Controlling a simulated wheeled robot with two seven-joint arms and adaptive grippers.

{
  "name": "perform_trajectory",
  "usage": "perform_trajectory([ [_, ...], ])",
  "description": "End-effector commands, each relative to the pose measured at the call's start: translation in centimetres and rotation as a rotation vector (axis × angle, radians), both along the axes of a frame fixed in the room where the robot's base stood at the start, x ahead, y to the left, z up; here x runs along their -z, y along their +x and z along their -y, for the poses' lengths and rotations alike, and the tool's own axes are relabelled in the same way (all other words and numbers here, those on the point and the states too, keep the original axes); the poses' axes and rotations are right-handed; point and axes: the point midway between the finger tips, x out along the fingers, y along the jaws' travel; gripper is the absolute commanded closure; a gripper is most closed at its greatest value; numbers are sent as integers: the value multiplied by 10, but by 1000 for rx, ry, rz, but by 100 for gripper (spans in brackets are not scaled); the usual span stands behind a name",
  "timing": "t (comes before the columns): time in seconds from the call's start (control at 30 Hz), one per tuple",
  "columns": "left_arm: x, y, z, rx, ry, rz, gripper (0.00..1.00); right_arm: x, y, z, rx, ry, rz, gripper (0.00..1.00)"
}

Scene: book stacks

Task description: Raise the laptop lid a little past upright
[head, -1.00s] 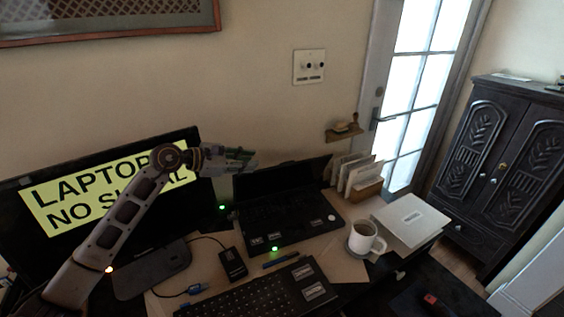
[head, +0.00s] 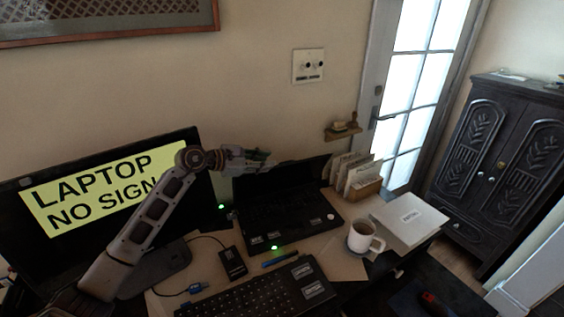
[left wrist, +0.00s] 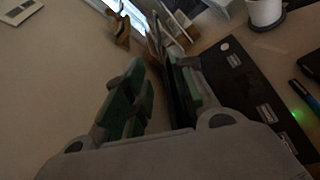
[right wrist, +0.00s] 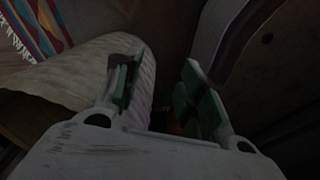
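The black laptop sits on the desk with its lid (head: 288,176) standing roughly upright and its keyboard base (head: 285,216) flat. My left gripper (head: 262,160) is at the top edge of the lid, near its left part. In the left wrist view my left gripper (left wrist: 165,88) is open, with a wide gap between its fingers. The thin dark lid (left wrist: 179,105) shows between them, close to the right finger; whether it touches is unclear. The laptop base (left wrist: 238,75) lies right of it. My right gripper (right wrist: 160,75) is open and empty, outside the head view.
A monitor (head: 60,245) stands left of the laptop. A mug (head: 363,238), a white box (head: 410,218) and a letter holder (head: 365,190) are to the right. A keyboard (head: 255,297), a pen (head: 280,258) and a black adapter (head: 232,262) lie in front.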

Motion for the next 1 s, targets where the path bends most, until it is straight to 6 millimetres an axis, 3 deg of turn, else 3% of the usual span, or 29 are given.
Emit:
perform_trajectory([
  [0.43,13,23,31,1,-2,0,74,-3,5,13,-5,-12,12,60],
  [1.0,26,43,58,2,0,1,74,-2,-15,9,-2,-9,-12,60],
])
